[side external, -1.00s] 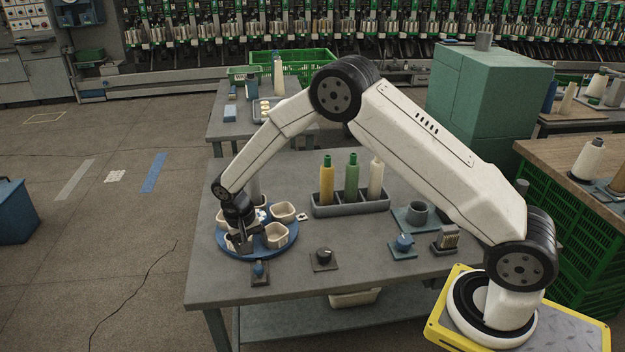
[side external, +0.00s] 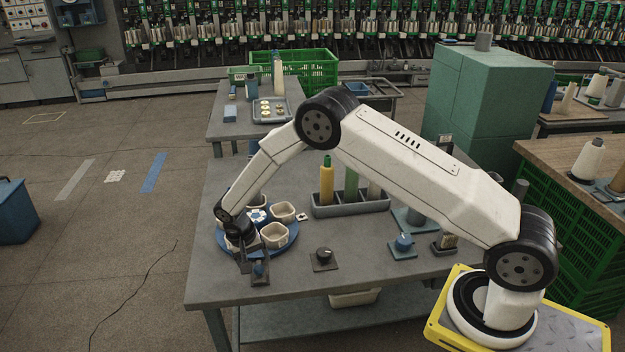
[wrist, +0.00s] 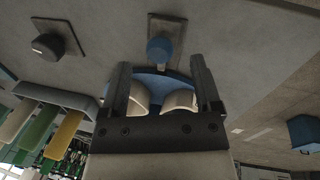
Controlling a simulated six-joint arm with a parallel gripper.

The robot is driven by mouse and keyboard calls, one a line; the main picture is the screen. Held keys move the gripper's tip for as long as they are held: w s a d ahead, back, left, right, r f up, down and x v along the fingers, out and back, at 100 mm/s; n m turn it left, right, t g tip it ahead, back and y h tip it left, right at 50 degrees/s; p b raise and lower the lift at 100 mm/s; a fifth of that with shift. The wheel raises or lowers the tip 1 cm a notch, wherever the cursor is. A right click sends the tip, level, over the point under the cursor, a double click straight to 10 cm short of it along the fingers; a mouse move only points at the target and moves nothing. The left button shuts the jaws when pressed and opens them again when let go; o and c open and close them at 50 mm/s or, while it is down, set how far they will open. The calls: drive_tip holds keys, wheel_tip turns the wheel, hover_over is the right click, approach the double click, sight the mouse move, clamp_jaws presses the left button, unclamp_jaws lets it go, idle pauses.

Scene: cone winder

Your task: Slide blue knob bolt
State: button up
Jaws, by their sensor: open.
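The blue knob bolt (side external: 259,269) sits on a small dark plate near the front left edge of the grey table. In the wrist view its blue knob (wrist: 160,50) is in the middle, just beyond the fingertips, with its plate (wrist: 181,24) behind it. My gripper (side external: 254,264) is open and empty, pointing down close beside the knob. In the wrist view my gripper (wrist: 161,65) has one finger on each side of the knob's line, with gaps on both sides. In the side view the fingers partly hide the plate.
A blue round tray (side external: 287,246) with several pale cups stands right behind my gripper. A black knob (side external: 323,255) and a blue dial (side external: 403,243) sit to the right on the table. A grey rack (side external: 350,207) holds coloured bottles farther back.

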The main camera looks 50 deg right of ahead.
sight(256, 266)
drive_tip(key=shift+s+d+f, duration=0.1)
drive_tip(key=shift+d+f, duration=0.05)
drive_tip(key=shift+f, duration=0.7)
drive_tip(key=shift+s+d+f, duration=0.1)
drive_tip(key=shift+f, duration=0.7)
clamp_jaws()
drive_tip(key=shift+w, duration=0.1)
